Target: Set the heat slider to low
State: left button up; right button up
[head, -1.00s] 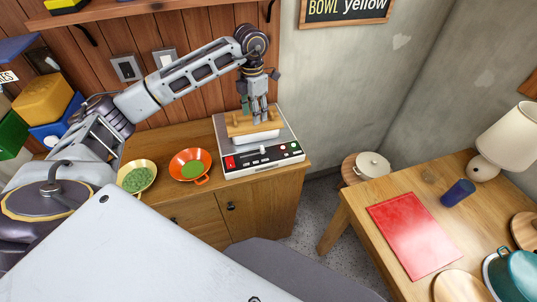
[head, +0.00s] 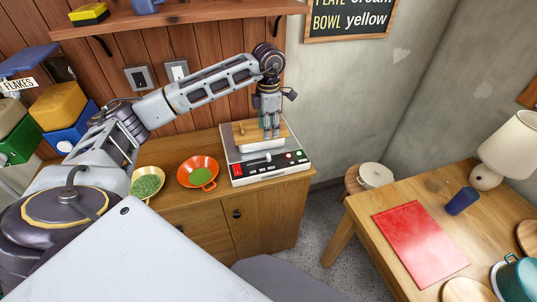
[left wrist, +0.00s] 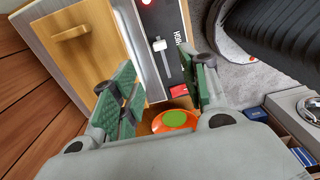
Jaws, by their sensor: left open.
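A pale grey appliance (head: 232,160) with a dark top and a wooden board (head: 246,131) stands on the wooden cabinet. Its front panel shows a red switch (head: 238,168) and small coloured buttons. The heat slider's white knob (left wrist: 159,45) sits in a slot (left wrist: 167,70) in the left wrist view, at the far end from the red switch. The word HIGH (left wrist: 179,56) is printed beside the slot; no LOW label is readable. My left gripper (head: 269,134) points down over the appliance, empty, with its green-padded fingers (left wrist: 163,75) apart. Contact with the board cannot be told. My right gripper is not seen.
An orange bowl (head: 212,164) and a yellow bowl (head: 155,173) with green contents stand left of the appliance. A shelf (head: 190,20) runs above. A table (head: 372,235) with a red board (head: 418,241) stands to the right, past a floor gap.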

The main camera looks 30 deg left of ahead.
aim_at(268, 155)
pick_arm(q)
notch_tip(268, 155, down, 13)
jog(key=shift+f+p, duration=0.1)
jog(key=shift+p, duration=0.7)
jog(key=shift+c, duration=0.2)
grip_shut()
